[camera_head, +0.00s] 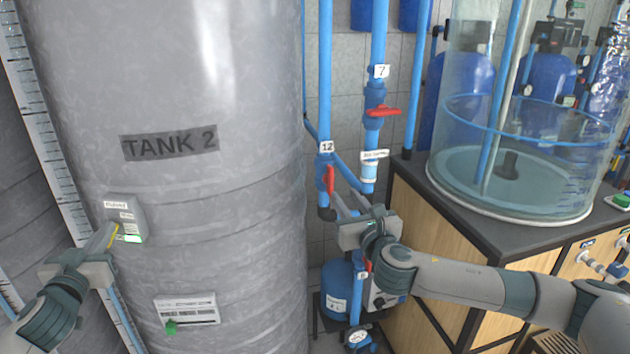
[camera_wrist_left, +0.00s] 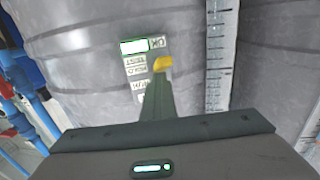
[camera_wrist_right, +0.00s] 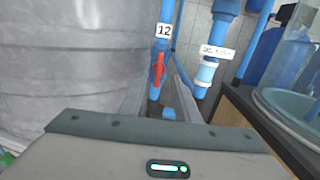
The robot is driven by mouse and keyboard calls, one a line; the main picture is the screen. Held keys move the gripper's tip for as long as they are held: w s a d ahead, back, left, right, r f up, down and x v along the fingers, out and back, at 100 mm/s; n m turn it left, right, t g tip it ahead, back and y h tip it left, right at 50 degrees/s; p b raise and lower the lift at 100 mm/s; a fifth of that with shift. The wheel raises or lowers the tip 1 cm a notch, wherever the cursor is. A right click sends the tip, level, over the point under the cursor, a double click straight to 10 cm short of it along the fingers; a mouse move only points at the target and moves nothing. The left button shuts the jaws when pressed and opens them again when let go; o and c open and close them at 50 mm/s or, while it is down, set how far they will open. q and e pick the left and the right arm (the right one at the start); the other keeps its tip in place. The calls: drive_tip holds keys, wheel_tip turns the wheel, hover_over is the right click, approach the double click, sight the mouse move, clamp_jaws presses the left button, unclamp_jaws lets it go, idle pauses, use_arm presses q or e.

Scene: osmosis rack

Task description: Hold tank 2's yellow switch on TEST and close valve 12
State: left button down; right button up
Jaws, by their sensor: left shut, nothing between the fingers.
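The grey tank 2 (camera_head: 200,230) carries a small grey switch box (camera_head: 125,208) with a green-edged display. Its yellow switch (camera_head: 113,236) is at the tip of my left gripper (camera_head: 108,238). In the left wrist view, the yellow switch (camera_wrist_left: 163,63) shows just beyond the shut, empty fingers (camera_wrist_left: 157,90); I cannot tell whether they touch. Which label it points to is unclear. Valve 12's red handle (camera_head: 330,180) stands roughly upright along its blue pipe. My right gripper (camera_head: 353,205) is open below it. In the right wrist view, the handle (camera_wrist_right: 159,68) lies ahead between the fingers, not gripped.
Valve 7's red handle (camera_head: 384,111) sits higher on the neighbouring pipe. A wooden cabinet (camera_head: 410,240) with a dark top and clear tank (camera_head: 520,130) stands to the right. A blue vessel (camera_head: 337,285) is below my right gripper. A lower panel (camera_head: 188,310) is on tank 2.

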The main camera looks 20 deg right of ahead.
sight(332, 178)
drive_tip(key=w, duration=1)
clamp_jaws()
